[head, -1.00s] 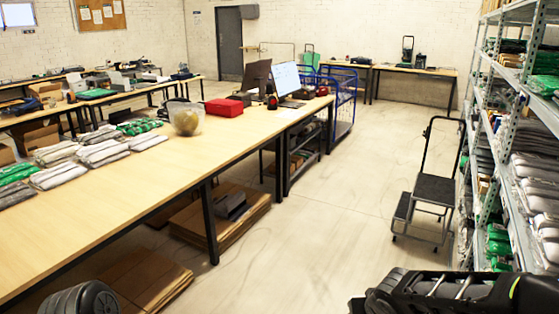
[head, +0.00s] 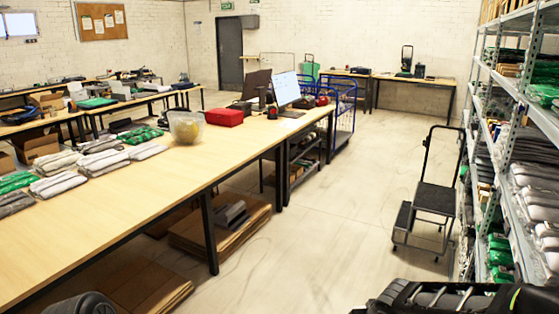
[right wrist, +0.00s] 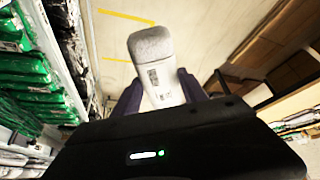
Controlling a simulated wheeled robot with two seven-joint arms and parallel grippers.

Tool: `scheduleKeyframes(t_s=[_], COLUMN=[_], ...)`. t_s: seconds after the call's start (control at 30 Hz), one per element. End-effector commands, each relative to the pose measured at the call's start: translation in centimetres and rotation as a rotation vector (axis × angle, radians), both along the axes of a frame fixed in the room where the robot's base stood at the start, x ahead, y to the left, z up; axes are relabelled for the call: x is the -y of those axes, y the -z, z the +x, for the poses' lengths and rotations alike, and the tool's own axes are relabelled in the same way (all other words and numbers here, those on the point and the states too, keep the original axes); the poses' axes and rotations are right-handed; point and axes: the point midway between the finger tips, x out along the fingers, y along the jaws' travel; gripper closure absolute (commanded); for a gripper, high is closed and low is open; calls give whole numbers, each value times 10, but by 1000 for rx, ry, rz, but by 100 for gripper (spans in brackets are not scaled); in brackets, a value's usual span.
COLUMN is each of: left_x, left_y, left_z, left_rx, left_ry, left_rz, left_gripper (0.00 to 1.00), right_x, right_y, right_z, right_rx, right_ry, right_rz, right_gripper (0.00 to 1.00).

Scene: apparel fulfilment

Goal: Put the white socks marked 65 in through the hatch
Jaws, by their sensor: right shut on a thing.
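In the right wrist view, my right gripper (right wrist: 160,90) is shut on a pack of pale grey-white socks (right wrist: 151,48). The pack sticks out beyond the dark fingers, with its far end free. A small dark-printed label (right wrist: 154,78) shows on it, but I cannot read its number. In the head view only parts of my arms show at the bottom edge, and neither gripper's fingers are visible there. No hatch can be made out in these frames.
A long wooden bench (head: 110,215) at left carries several grey, white and green packs, a clear tub (head: 186,127) and a red case (head: 224,117). Metal shelving (head: 510,180) lines the right. A step stool (head: 434,199) stands before it. The floor between is clear.

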Motion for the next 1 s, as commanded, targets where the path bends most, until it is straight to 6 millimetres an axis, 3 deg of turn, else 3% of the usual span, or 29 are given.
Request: scheduleKeyframes(t_s=[0.8, 0.87, 1.0], left_x=[0, 0, 0], left_y=[0, 0, 0], left_z=[0, 0, 0], left_rx=[0, 0, 0], left_ry=[0, 0, 0], left_rz=[0, 0, 0], left_gripper=[100, 100, 100], right_x=[0, 0, 1], right_y=[0, -4, -33], right_z=[0, 1, 6], right_rx=[0, 2, 9], right_ry=[0, 1, 4], right_rz=[0, 0, -4], right_gripper=[90, 90, 90])
